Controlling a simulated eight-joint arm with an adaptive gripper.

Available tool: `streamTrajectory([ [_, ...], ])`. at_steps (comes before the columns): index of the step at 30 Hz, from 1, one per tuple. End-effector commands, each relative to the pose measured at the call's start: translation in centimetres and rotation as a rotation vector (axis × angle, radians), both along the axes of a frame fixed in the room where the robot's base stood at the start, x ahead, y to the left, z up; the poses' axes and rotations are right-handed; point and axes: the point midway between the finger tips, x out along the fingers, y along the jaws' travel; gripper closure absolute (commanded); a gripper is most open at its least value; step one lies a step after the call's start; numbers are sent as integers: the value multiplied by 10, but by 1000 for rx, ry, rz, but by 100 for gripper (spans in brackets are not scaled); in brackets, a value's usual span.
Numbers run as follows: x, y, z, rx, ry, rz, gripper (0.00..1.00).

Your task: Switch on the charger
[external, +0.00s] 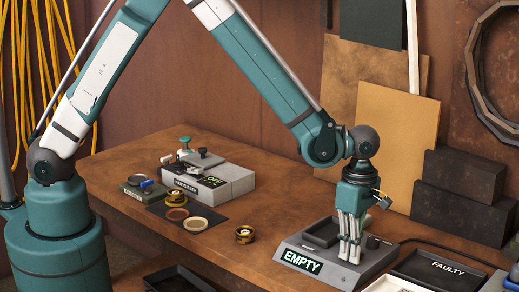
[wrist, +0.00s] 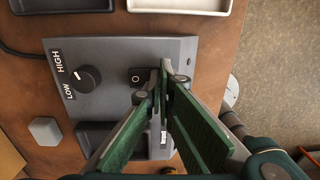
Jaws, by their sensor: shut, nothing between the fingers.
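The charger (external: 287,244) is a grey sloped box on the workbench with a lit sign reading EMPTY. In the wrist view the charger (wrist: 112,104) shows a round black knob (wrist: 87,79) between LOW and HIGH, a small black rocker switch (wrist: 137,77) marked O, and a dark recessed bay (wrist: 98,135). The knob (external: 373,242) also shows in the external view. My gripper (external: 350,258) points down at the charger, its fingers together and empty. In the wrist view its fingertips (wrist: 166,68) are just right of the switch; whether they touch the charger is unclear.
A black tray labelled FAULTY (external: 447,267) and a white tray (wrist: 181,8) lie beside the charger. A dark cable (external: 455,250) runs behind it. A grey block (wrist: 45,131) stands close by. A brass round part (external: 244,235) and a grey fixture (external: 225,182) are farther left.

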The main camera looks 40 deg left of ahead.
Motion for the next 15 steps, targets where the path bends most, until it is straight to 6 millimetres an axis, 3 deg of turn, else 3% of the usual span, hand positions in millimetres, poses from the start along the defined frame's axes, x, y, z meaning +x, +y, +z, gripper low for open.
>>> streamTrajectory([
  [15, 9, 0, 4, 0, 1, 1, 100],
])
